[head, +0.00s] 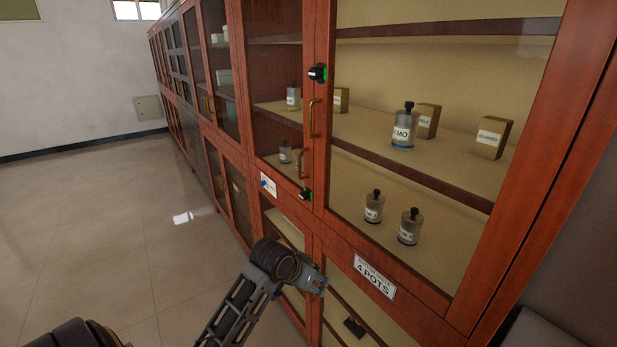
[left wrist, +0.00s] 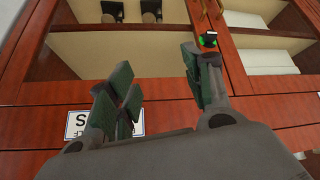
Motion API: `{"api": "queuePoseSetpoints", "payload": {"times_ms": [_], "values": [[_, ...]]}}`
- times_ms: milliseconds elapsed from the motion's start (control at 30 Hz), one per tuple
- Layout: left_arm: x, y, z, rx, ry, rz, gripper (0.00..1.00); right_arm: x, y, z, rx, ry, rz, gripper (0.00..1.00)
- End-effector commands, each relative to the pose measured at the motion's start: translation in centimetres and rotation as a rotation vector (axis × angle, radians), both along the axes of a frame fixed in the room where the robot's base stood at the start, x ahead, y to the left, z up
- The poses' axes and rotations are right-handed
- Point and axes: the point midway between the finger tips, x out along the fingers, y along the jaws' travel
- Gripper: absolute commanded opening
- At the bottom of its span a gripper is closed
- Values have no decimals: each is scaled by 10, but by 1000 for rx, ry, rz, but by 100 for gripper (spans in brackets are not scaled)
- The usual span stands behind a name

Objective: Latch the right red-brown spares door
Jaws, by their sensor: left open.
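The red-brown glazed cabinet door (head: 545,190) on the right fills much of the head view. It looks close to its frame; whether it is slightly ajar cannot be told. A brass handle (head: 313,118) is on its left edge. A black latch knob with green marking (head: 318,72) is near the upper part of that edge, and another latch (head: 305,195) is at its foot. My left gripper (head: 318,284) is below the lower latch, in front of the lower doors. In the left wrist view its green-padded fingers (left wrist: 160,90) are spread and empty, with a latch (left wrist: 208,40) beyond the right finger.
A "4 POTS" label (head: 374,277) is on the rail under the right door. Behind the glass stand jars (head: 403,128) and small boxes (head: 493,137). A white label (left wrist: 90,122) shows behind the left finger. Open tiled floor (head: 110,220) lies left of the cabinets.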

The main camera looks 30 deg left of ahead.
Motion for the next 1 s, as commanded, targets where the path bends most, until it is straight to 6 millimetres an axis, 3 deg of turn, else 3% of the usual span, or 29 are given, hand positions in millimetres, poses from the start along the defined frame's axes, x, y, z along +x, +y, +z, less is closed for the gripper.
{"api": "queuePoseSetpoints", "payload": {"times_ms": [500, 1000], "values": [[67, 47, 141, -129, -225, 39, 51, 1, 0, -1, 0, -1, 0, 0], [93, 94, 290, -285, -454, 49, 51, 1, 0, -2, 0, -1, 0, 0]]}}
